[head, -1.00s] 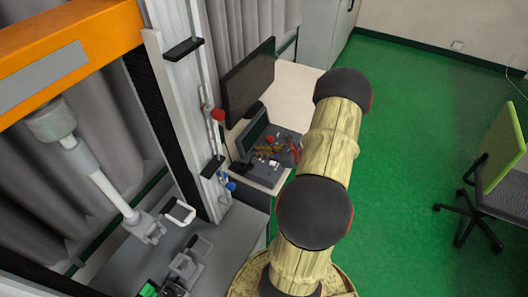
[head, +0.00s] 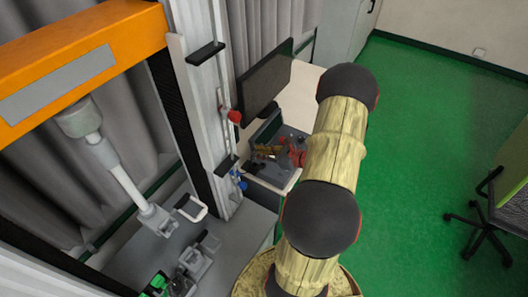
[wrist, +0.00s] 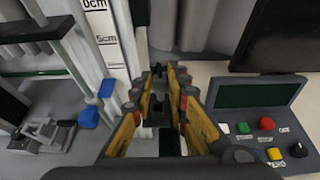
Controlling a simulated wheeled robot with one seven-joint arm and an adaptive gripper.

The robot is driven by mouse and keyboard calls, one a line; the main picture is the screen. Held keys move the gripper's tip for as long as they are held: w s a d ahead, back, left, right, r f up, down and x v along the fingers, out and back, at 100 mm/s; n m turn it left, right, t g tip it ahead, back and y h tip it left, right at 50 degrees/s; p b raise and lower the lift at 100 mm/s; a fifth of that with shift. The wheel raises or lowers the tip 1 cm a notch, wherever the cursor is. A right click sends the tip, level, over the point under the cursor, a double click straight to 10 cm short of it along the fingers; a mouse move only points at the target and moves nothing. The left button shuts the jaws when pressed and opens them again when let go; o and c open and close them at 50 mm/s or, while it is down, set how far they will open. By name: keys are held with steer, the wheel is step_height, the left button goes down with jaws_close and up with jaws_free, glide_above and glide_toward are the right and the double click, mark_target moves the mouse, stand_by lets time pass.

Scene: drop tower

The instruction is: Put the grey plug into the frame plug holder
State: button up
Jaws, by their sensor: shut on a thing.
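My gripper (head: 270,152) shows in the head view in front of the control console, partly hidden by my arm. In the wrist view my gripper (wrist: 168,74) has its yellow fingers close together around something dark. I take this to be the grey plug, but its shape and colour are hard to make out. I cannot pick out the frame plug holder for certain. Blue fittings (wrist: 88,117) sit low on the tower column, left of my gripper in the wrist view. They also show in the head view (head: 239,181).
The drop tower column (head: 200,100) stands left of my gripper. A control console (wrist: 263,125) with coloured buttons is at the right in the wrist view, below a dark monitor (wrist: 285,37). Green floor (head: 440,110) lies open at the right, with a chair (head: 505,205).

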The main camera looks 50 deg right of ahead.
steer(key=shift+w+a+f+b, duration=0.1)
steer(key=shift+a+f+b, duration=0.05)
steer(key=shift+f+b, duration=1)
steer(key=shift+w+a+f+b, duration=0.15)
steer(key=shift+f+b, duration=0.65)
steer(key=shift+f, duration=0.5)
steer(key=shift+f+b, duration=0.25)
steer(key=shift+b, duration=0.05)
steer(key=o, duration=0.9)
steer(key=v, duration=1.2)
steer(key=shift+s, duration=0.1)
